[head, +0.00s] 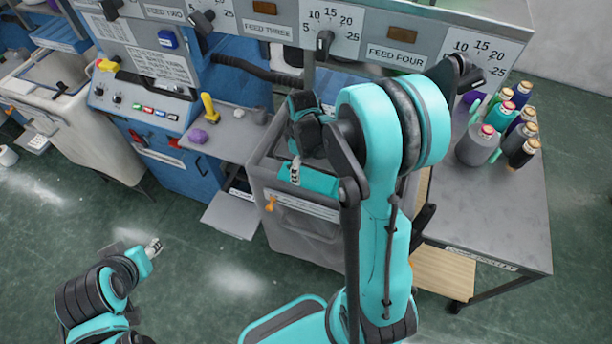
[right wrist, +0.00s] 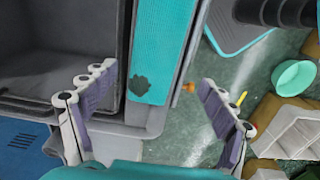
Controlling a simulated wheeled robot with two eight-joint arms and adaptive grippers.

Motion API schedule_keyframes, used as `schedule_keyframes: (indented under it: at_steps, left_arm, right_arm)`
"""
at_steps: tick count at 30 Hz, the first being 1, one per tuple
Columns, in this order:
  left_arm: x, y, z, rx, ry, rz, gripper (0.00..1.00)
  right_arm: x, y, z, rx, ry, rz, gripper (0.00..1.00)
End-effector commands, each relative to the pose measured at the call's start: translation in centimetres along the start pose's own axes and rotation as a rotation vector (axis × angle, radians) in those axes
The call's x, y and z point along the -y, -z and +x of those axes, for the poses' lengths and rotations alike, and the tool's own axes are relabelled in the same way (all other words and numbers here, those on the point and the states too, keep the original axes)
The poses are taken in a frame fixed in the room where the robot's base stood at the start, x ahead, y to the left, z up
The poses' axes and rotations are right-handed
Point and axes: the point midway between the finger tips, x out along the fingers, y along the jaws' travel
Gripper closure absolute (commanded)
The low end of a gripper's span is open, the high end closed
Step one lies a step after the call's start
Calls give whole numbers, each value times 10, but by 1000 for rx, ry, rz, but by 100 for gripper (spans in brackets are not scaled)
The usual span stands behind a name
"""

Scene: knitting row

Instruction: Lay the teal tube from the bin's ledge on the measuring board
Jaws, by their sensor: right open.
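The teal tube (head: 320,182) lies flat along the ledge of the grey bin (head: 300,232), partly covered by my right arm in the head view. In the right wrist view the tube (right wrist: 162,45) is a textured teal strip with a dark patch near its close end. My right gripper (head: 295,171) is at the ledge. In the right wrist view its open fingers (right wrist: 157,80) stand apart on either side of the tube, with nothing held. My left gripper (head: 154,248) hangs over the floor at lower left, its opening unclear. I cannot make out the measuring board for certain.
A grey table (head: 500,215) at right carries several yarn cones (head: 478,146), with a wooden shelf (head: 445,272) below. The blue machine (head: 185,170) stands left of the bin, with a yellow-handled tool (head: 209,108) on its shelf. The floor in front is open.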

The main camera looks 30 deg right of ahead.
Motion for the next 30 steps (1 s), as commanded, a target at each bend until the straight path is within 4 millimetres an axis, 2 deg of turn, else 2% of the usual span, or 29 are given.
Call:
schedule_keyframes:
  at_steps: [9,12,19,20,24,30]
  left_arm:
    - [0,-6,8,0,0,0,60]
    - [0,-6,9,0,0,0,60]
    - [0,-6,9,0,0,0,60]
    - [0,-6,9,0,0,0,60]
    - [0,-6,9,0,0,0,60]
    - [0,-6,9,0,0,0,60]
  right_arm:
    - [-8,-6,46,-1,-1,2,16]
    - [-8,-6,53,-1,-1,2,16]
    - [-8,-6,53,-1,-1,2,16]
    - [-8,-6,53,-1,-1,2,21]
    - [-8,-6,53,-1,-2,2,56]
    - [-8,-6,53,-1,-1,2,56]
